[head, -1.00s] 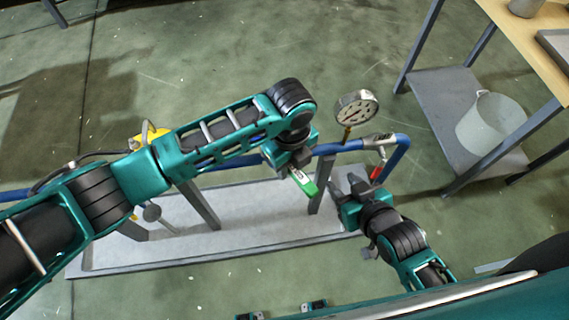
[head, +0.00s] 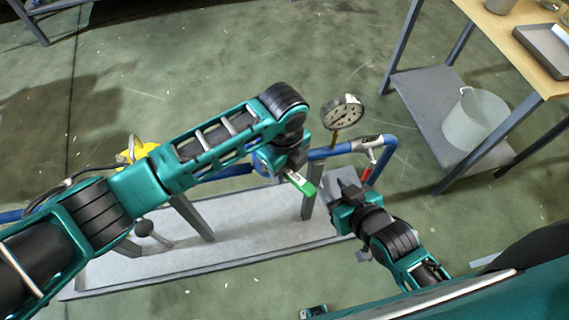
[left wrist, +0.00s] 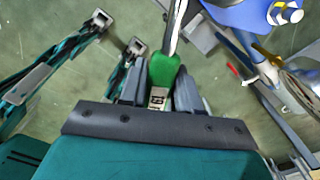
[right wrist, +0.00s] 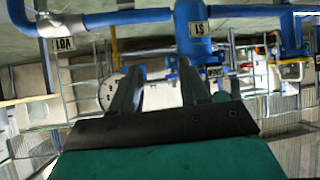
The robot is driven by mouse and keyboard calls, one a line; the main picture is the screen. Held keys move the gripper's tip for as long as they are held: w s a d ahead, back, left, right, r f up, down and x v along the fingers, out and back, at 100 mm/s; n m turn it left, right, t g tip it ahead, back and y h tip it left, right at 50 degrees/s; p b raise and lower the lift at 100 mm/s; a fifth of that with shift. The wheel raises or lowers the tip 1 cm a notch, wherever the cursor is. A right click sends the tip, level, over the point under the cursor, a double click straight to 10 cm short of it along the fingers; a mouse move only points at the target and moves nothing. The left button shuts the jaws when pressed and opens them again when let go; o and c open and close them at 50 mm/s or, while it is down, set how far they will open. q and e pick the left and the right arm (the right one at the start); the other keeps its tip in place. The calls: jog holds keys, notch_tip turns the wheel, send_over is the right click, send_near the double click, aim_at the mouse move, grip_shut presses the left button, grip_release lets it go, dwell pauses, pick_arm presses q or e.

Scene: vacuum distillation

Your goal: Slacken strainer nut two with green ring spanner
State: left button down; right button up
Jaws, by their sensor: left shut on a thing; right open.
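The green ring spanner (head: 300,183) is in my left gripper (head: 292,176). In the left wrist view my left gripper (left wrist: 160,95) is shut on its green handle (left wrist: 163,68), and the metal shank (left wrist: 177,25) runs up out of the frame. The ring end is not in view. A blue fitting with metal nuts (left wrist: 284,14) lies to the right of the spanner, apart from it. In the right wrist view a blue body labelled ST (right wrist: 196,29) hangs from the pipe. My right gripper (head: 341,190) is open and empty, to the right of the spanner. Strainer nut two cannot be singled out.
A blue pipe (head: 347,147) runs above a grey tray (head: 250,245) on the floor. A dial gauge (head: 342,112) and a red-handled valve (head: 368,174) are near its right end. A shelved table with a white bucket (head: 475,120) stands at the right.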

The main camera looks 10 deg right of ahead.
pick_arm(q)
jog(key=shift+r, duration=4.3)
